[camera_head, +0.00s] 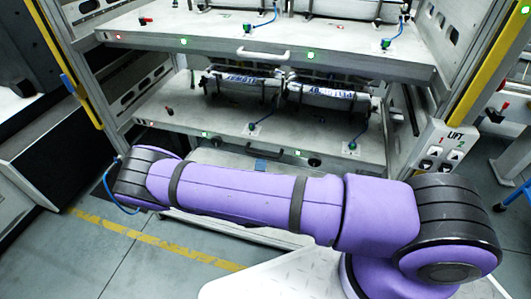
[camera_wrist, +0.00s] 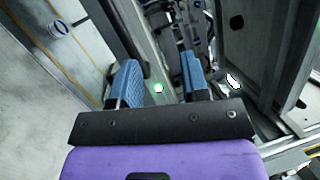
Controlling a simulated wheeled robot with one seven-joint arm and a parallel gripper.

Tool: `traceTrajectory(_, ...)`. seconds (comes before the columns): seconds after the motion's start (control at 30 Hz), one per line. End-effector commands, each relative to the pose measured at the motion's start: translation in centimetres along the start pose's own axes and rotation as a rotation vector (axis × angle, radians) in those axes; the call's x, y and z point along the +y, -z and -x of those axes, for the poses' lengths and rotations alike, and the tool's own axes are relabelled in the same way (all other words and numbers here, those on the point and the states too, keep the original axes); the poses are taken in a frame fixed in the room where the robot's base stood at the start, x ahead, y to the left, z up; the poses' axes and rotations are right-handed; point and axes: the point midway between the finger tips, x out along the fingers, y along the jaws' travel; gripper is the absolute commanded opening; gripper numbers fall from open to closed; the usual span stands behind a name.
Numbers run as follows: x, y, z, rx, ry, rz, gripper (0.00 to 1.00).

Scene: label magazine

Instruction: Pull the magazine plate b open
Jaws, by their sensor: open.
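In the head view, two wide grey magazine plates sit one above the other in the rack: an upper plate (camera_head: 210,51) with a pale handle (camera_head: 263,53) and a lower plate (camera_head: 190,123) with a dark handle (camera_head: 265,151). I cannot read a letter that tells which one is plate b. In the wrist view, my gripper (camera_wrist: 159,75) has two blue fingers, apart and with nothing held between them. A green light (camera_wrist: 158,88) shows between the fingers.
Rolled bundles (camera_head: 325,97) lie on the lower plate. A lift button box (camera_head: 440,147) hangs at the rack's right. A dark-sided bench (camera_head: 45,150) stands at the left. My purple arm crosses in front of the rack. Floor with a yellow line (camera_head: 150,239) is free below.

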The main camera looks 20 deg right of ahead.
Motion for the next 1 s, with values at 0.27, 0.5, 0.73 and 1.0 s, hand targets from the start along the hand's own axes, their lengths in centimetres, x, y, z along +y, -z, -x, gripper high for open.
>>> traceTrajectory(0.27, 4.2, 0.5, 2.1, -0.190, -0.038, 0.157, 0.42)
traceTrajectory(0.5, 4.6, 0.3, 1.0, -0.206, -0.041, 0.172, 0.42)
traceTrajectory(0.73, 4.8, -0.5, -2.8, -0.204, -0.041, 0.169, 0.42)
traceTrajectory(1.0, 5.1, -1.3, -6.8, -0.205, -0.042, 0.170, 0.42)
